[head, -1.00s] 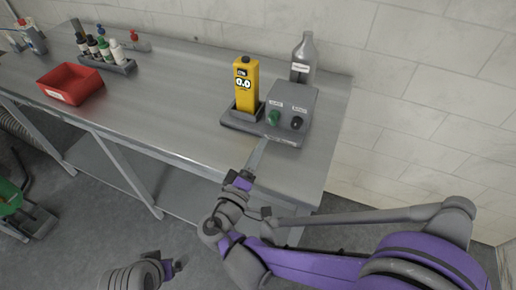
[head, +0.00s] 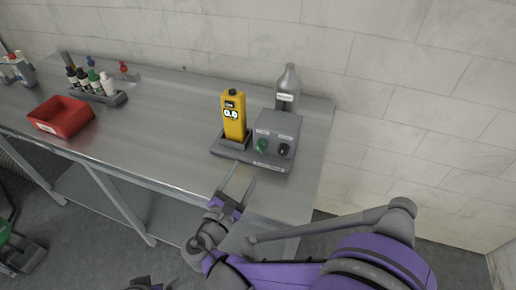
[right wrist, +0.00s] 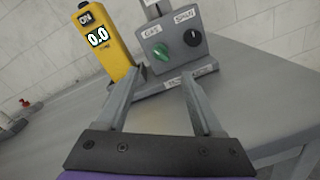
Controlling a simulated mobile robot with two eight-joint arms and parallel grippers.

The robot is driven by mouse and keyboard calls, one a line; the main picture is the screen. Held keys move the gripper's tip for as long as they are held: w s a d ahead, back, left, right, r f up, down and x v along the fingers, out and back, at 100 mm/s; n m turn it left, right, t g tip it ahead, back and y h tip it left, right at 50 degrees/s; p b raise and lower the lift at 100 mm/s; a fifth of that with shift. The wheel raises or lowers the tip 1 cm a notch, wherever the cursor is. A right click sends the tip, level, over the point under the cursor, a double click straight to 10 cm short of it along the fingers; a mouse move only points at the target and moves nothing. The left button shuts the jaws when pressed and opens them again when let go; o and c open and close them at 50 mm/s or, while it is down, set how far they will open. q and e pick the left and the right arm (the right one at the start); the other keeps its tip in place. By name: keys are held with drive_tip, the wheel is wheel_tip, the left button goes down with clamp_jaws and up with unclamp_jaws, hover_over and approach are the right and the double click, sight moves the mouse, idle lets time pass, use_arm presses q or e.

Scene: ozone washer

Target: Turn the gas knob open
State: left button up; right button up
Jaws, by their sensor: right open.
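The green gas knob (head: 262,146) is on the front of a grey control box (head: 287,127), left of a black knob (head: 283,149). In the right wrist view, the green knob (right wrist: 161,52) sits ahead, between the lines of the two fingers, with a "GAS" label above it. My right gripper (head: 240,174) is open and empty, in front of the box and short of the knob. It fills the lower right wrist view (right wrist: 160,82). Only a bit of my left arm shows at the bottom of the head view; its jaws cannot be made out.
A yellow meter (head: 234,117) stands in a holder left of the box. A grey bottle (head: 288,90) is behind it. A red bin (head: 62,118) and a rack of small bottles (head: 108,98) are farther left on the metal table (head: 165,125). The table between is clear.

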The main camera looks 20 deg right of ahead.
sight(259, 150)
drive_tip(key=p+x, duration=0.1)
drive_tip(key=x, duration=0.9)
drive_tip(key=shift+w+d, duration=0.15)
